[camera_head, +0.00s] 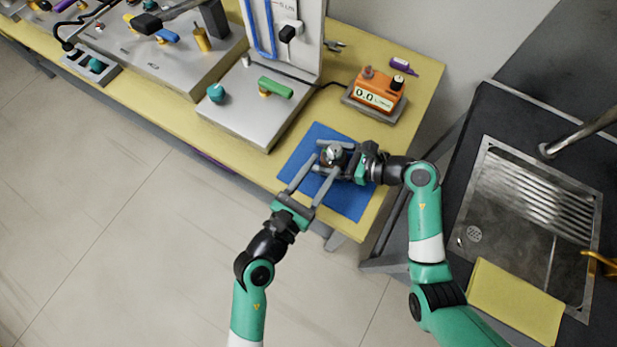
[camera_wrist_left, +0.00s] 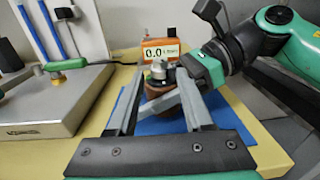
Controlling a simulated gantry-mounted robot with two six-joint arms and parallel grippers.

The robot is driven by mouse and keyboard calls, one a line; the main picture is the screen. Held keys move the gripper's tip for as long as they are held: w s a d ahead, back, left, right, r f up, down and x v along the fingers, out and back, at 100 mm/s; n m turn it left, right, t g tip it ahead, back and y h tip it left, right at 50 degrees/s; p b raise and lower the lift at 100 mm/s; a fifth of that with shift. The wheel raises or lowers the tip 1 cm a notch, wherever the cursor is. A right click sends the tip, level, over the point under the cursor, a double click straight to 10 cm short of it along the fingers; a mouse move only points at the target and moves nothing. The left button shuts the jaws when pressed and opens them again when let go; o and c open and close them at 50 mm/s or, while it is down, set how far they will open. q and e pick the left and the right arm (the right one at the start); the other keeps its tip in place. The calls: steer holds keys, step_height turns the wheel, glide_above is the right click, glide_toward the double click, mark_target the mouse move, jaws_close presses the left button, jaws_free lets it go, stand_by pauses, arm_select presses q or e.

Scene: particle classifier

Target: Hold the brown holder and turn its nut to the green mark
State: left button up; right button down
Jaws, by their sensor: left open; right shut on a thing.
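The brown holder (camera_wrist_left: 157,92) stands on the blue mat (camera_head: 349,203), with a silvery nut (camera_wrist_left: 160,70) on top. In the head view the nut (camera_head: 332,154) shows from above, and the holder is mostly hidden beneath it and the fingers. My right gripper (camera_head: 337,164) comes in from the right and is shut on the holder, one grey finger crossing its near side. My left gripper (camera_head: 322,163) is open, its two fingers pointing at the holder with the nut between their tips in the wrist view. Whether they touch it I cannot tell.
An orange meter (camera_head: 378,91) reading 0.0 stands behind the mat. A metal-plated apparatus (camera_head: 251,113) with a green handle is to the left. A purple object (camera_head: 403,66) lies behind the meter. A sink (camera_head: 520,210) is to the right, beyond the yellow table's edge.

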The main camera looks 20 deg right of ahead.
arm_select(q)
steer(key=v, duration=0.5)
steer(key=shift+s+a, duration=0.15)
steer(key=shift+a, duration=0.05)
steer(key=shift+o, duration=0.2)
